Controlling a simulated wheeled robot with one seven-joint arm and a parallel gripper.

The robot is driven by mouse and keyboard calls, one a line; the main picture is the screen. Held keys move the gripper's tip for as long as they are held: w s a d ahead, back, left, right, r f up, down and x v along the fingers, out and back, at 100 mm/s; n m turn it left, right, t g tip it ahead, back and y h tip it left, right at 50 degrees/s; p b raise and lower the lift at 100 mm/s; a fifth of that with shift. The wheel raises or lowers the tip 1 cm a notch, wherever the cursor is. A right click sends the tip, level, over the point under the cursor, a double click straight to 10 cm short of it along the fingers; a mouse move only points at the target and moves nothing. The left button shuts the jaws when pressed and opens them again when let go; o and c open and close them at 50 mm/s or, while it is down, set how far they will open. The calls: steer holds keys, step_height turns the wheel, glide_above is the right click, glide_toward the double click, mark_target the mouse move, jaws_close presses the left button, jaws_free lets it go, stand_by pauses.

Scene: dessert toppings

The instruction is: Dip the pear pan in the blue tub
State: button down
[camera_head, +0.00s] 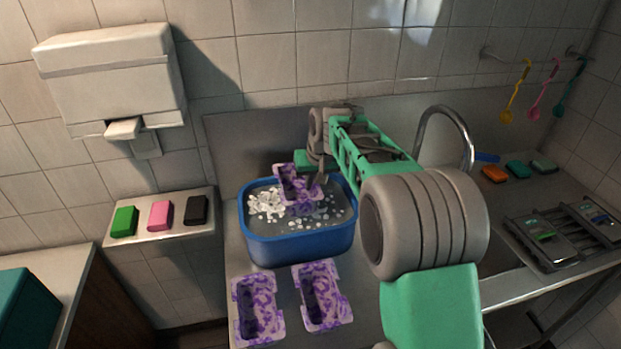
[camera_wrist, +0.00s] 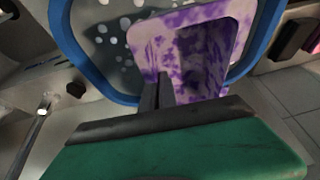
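The blue tub (camera_head: 298,249) stands on the metal counter and holds grey water with white foam and bubbles. My gripper (camera_head: 318,180) is over the tub and shut on the rim of a purple-blotched pan (camera_head: 291,180), which is tilted. The pan's lower end is at the water in the head view; how deep it sits I cannot tell. The held pan (camera_wrist: 207,30) fills the upper middle of the wrist view, inside the tub's blue rim (camera_wrist: 66,45). Two similar blotched pans lie in front of the tub, one left (camera_head: 258,310) and one right (camera_head: 322,297). Which is the pear pan I cannot tell.
A small shelf (camera_head: 160,233) at the left holds green, pink and black blocks. A curved faucet (camera_head: 447,113) stands right of the tub, behind my arm. A dark rack (camera_head: 568,237) and several small sponges lie at the right. Coloured utensils hang on the wall.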

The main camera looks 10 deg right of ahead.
steer(key=shift+f+b, duration=3.25)
steer(key=shift+f, duration=1.95)
steer(key=shift+r+p, duration=4.4)
steer(key=shift+r, duration=2.6)
